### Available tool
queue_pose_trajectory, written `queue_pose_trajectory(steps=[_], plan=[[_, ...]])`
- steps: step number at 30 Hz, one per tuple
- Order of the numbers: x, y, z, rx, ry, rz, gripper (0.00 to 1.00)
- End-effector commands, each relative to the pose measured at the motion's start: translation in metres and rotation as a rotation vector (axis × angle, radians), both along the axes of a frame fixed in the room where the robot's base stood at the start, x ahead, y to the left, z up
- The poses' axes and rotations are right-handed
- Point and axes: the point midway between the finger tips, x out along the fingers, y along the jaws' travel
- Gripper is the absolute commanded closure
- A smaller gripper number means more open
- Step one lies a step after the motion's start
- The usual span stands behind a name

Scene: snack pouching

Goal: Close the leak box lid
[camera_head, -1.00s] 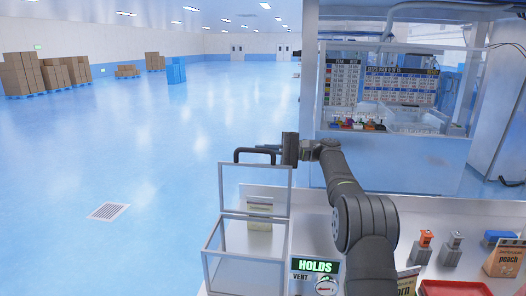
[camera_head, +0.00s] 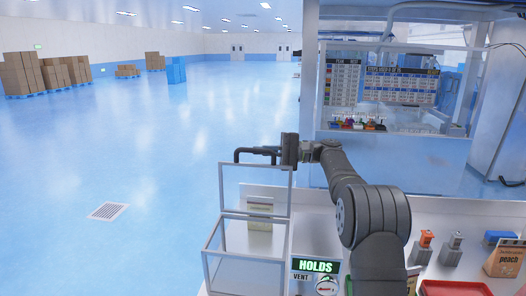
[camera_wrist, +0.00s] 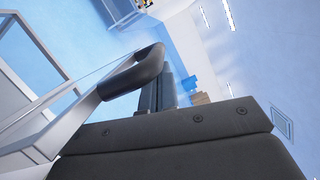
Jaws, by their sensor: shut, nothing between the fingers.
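The leak box (camera_head: 243,272) is a clear box with a pale frame at the front of the bench. Its lid (camera_head: 256,190) stands raised, about upright, with a dark handle (camera_head: 257,151) along its top edge. A pouch (camera_head: 260,213) shows through the clear panels. My gripper (camera_head: 283,150) is at the right end of the handle, at the top of the raised lid. In the wrist view the dark handle (camera_wrist: 140,72) passes close beside my gripper's fingers (camera_wrist: 158,92). The fingers are shut with nothing between them. Whether they touch the handle I cannot tell.
A sign reading HOLDS (camera_head: 316,266) and a gauge (camera_head: 327,285) stand right of the box. Farther right are a red tray (camera_head: 455,288), a peach pouch (camera_head: 505,262) and small orange and grey devices. A clear-panelled cabinet stands behind. Open floor lies left.

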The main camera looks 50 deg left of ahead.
Motion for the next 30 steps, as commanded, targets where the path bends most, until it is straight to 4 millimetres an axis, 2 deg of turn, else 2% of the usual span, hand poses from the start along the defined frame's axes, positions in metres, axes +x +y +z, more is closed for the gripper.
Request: queue_pose_trajectory(steps=[8,16,23,30], plan=[[-0.023,-0.023,0.007,0.105,-0.106,0.001,1.0],[-0.059,-0.06,0.004,0.278,-0.279,0.001,1.0],[-0.09,-0.09,-0.01,0.431,-0.433,0.001,1.0],[-0.12,-0.12,-0.034,0.591,-0.594,0.001,1.0]])
